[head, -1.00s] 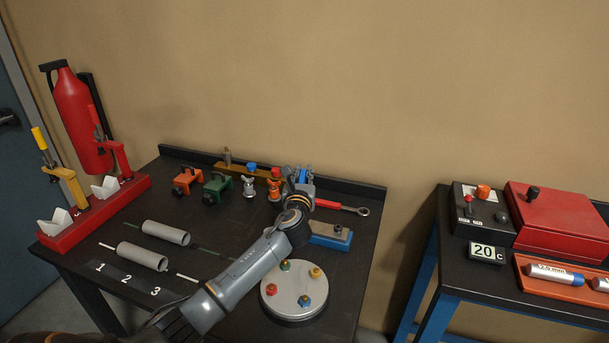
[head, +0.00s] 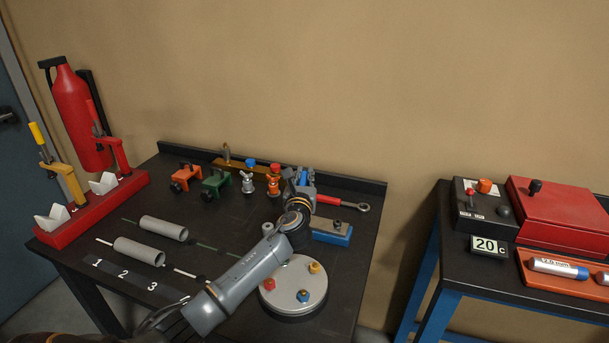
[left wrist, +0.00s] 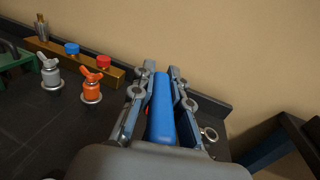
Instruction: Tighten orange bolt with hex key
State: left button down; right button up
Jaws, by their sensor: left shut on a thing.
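My left gripper (head: 303,178) is at the back of the dark bench. It is shut on a blue bar-shaped handle (left wrist: 162,110), seen upright between its two fingers in the left wrist view. I take it for the hex key; its shaft is hidden. A round grey plate (head: 290,309) stands at the bench's front right, with coloured bolts on it. A yellow-orange bolt (head: 315,267) is on its far right, a red bolt (head: 270,284) on its left and a blue bolt (head: 303,295) towards the front. My left forearm passes over the plate's far left. The right gripper is not seen.
Orange (head: 273,182) and silver (head: 247,182) wing-handled fittings stand left of the gripper. A red-handled ring wrench (head: 345,204) and a blue-based block (head: 333,234) lie to its right. Grey tubes (head: 140,251) lie at the left. The bench's back lip (head: 350,185) is close.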

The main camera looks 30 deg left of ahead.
pick_arm(q)
jog(key=shift+f, duration=0.4)
jog(key=shift+f+b, duration=0.5)
jog(key=shift+b, duration=0.05)
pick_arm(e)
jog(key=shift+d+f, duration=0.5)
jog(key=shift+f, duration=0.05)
pick_arm(q)
jog(key=shift+f, duration=0.3)
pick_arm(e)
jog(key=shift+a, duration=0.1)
